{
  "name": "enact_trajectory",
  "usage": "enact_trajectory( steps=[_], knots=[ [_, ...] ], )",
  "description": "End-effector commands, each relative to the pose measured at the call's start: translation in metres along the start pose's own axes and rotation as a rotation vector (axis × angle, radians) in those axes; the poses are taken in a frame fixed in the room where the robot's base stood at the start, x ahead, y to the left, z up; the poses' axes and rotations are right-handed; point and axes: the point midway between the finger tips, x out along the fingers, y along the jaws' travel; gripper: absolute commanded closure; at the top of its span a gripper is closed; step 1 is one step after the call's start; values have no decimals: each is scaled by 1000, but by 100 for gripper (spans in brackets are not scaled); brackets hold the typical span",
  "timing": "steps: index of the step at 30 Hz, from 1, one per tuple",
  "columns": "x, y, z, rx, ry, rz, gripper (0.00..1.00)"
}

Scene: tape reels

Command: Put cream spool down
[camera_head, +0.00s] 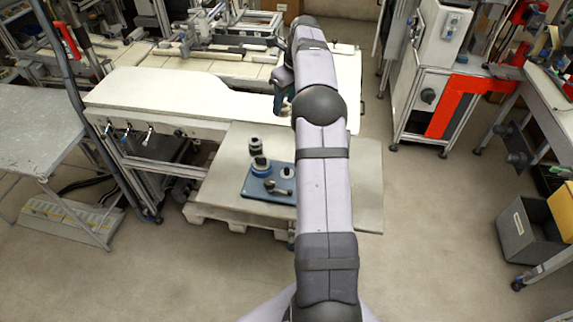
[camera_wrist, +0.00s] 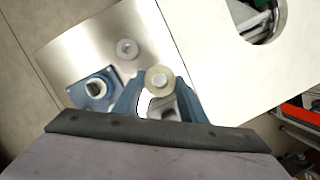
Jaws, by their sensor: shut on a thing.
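The cream spool (camera_wrist: 158,78) is between the two blue fingers of my gripper (camera_wrist: 160,82) in the wrist view, with its round end face toward the camera. My gripper is shut on it. In the head view my arm hides the spool and most of the gripper. The wrist view does not clearly show whether the spool touches a surface beneath it.
A grey ring-shaped reel (camera_wrist: 127,49) stands on the metal sheet (camera_wrist: 85,45). A blue plate with fittings (camera_head: 250,190) lies on the low table, with a dark-and-light cylinder (camera_head: 255,146) behind it. A white bench (camera_head: 180,92) stands beyond. The sheet left of the plate is bare.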

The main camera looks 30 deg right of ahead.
Motion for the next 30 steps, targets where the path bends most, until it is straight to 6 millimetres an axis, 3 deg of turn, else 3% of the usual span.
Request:
enact_trajectory(
  steps=[9,30],
  knots=[
    [-42,-4,14,1,-1,-2,83],
    [-81,6,12,3,-1,-2,83]
  ],
)
